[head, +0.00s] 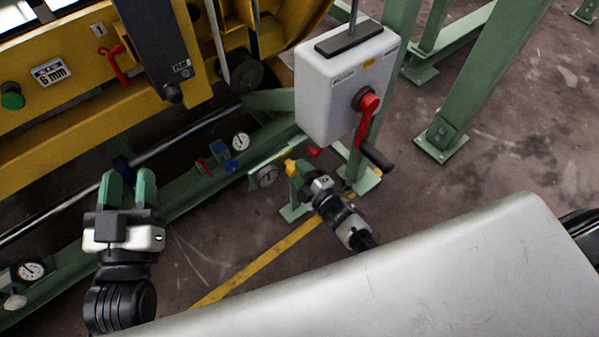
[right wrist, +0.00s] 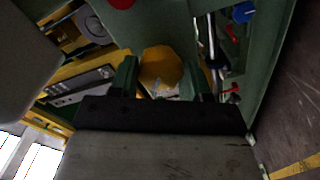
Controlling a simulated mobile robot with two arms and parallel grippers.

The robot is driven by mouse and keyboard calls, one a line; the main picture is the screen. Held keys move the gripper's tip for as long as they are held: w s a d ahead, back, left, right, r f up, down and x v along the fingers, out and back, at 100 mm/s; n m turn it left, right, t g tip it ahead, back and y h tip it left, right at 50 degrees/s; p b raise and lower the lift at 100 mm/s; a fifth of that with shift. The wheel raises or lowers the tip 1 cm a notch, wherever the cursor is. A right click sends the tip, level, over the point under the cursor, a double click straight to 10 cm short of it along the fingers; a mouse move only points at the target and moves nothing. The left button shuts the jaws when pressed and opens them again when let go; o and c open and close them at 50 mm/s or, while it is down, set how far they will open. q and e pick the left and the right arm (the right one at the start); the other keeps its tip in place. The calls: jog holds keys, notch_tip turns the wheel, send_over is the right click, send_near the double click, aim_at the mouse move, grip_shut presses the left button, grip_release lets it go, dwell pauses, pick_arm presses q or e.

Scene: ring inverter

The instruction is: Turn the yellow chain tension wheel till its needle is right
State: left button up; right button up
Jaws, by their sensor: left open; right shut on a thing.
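The yellow wheel (head: 290,166) is a small knob low on the green frame, below the grey switch box. In the right wrist view it (right wrist: 160,66) looks faceted and sits between the fingers. My right gripper (head: 297,172) is shut on the wheel, and its fingers partly cover it in the head view. A round gauge (head: 267,177) is just left of the wheel, seen at a slant; I cannot read its needle. My left gripper (head: 127,181) is open and empty, in front of the green beam at the left.
The grey box (head: 346,84) with a red rotary handle (head: 367,102) stands close above my right gripper. Other gauges show on the beam (head: 240,142) and at lower left (head: 31,271). A yellow machine body (head: 95,130) fills the upper left. Floor at right is mostly clear.

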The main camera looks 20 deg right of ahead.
dwell(0.4)
jog(key=o, duration=0.9)
pick_arm(q)
jog(key=shift+r, duration=0.1)
pick_arm(e)
jog(key=shift+s+d, duration=0.15)
jog(key=shift+s, duration=0.2)
pick_arm(q)
notch_tip(320, 180, down, 8)
jog(key=s+a+g+y+p, duration=0.1)
jog(key=g+y+p, duration=0.1)
jog(key=g, duration=0.5)
jog(key=shift+s+a+r, duration=0.15)
jog(key=shift+a+r, duration=0.05)
jog(key=shift+a, duration=0.2)
pick_arm(e)
jog(key=shift+v, duration=5.05)
